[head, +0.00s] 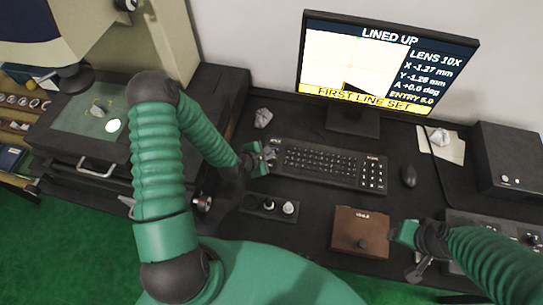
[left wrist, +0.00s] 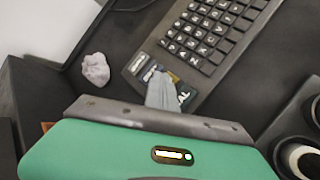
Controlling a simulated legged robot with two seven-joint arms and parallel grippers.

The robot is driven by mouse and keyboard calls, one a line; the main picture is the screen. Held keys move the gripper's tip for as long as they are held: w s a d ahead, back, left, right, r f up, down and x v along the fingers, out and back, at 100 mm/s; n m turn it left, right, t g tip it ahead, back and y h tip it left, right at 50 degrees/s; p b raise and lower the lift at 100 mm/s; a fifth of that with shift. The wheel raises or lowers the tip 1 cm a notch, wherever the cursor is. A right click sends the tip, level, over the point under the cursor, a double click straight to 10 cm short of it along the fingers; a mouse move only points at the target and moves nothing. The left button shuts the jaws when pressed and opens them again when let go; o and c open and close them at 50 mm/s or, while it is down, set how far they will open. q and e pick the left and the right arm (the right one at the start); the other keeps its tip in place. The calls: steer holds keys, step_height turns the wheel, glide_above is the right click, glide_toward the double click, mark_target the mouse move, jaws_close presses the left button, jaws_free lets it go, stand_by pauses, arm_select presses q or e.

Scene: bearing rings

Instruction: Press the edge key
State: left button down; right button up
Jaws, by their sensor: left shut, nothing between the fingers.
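The black keyboard (head: 328,166) lies on the dark desk below the monitor. Its left end carries a few separate labelled keys, seen in the left wrist view (left wrist: 138,66); their labels are too small to read, so I cannot tell which is the edge key. My left gripper (head: 268,156) is shut and empty at that left end. In the left wrist view its grey fingers (left wrist: 162,94) lie over these keys and partly hide them; I cannot tell whether they touch. My right gripper (head: 405,246) is beside a brown box, its jaw opening unclear.
The monitor (head: 385,68) reads "LINED UP" and "FIRST LINE SET". A mouse (head: 408,175) lies right of the keyboard. The brown box (head: 359,233) and a small tray (head: 268,208) stand in front. A crumpled grey piece (left wrist: 96,69) lies beside the keyboard. The measuring machine (head: 92,118) fills the left.

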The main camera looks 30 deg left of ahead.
arm_select(q)
steer(key=shift+r+p, duration=0.7)
steer(key=shift+r, duration=0.05)
step_height(320, 180, up, 5)
steer(key=p, duration=0.4)
steer(key=shift+r+p, duration=0.1)
steer(key=shift+p, duration=0.3)
